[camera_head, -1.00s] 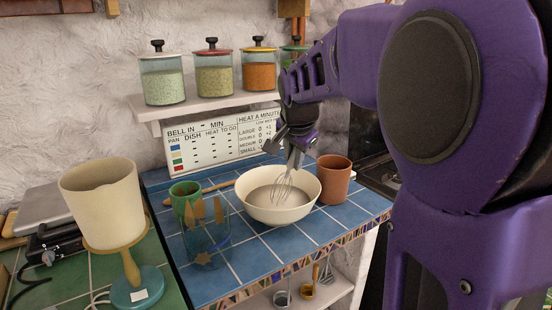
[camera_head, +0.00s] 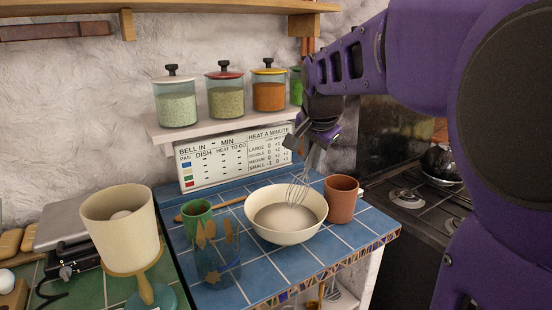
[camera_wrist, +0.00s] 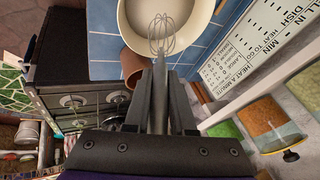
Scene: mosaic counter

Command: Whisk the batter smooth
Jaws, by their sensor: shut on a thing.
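A cream bowl (camera_head: 285,235) with greyish-beige batter (camera_head: 284,217) stands on the blue tiled counter. My gripper (camera_head: 312,150) is above the bowl's back right side, shut on the handle of a wire whisk (camera_head: 300,190). The whisk hangs tilted, and its wire end is over or in the batter near the right of the bowl; I cannot tell how deep. In the wrist view, the whisk (camera_wrist: 163,36) extends from between the fingers (camera_wrist: 158,72) over the bowl (camera_wrist: 128,38).
A terracotta cup (camera_head: 342,200) stands close to the bowl's right. A green cup (camera_head: 197,217) and a blue glass with star shapes (camera_head: 217,262) are to its left. A wooden stick (camera_head: 225,207) lies behind. A stove (camera_head: 410,200) is at the right.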

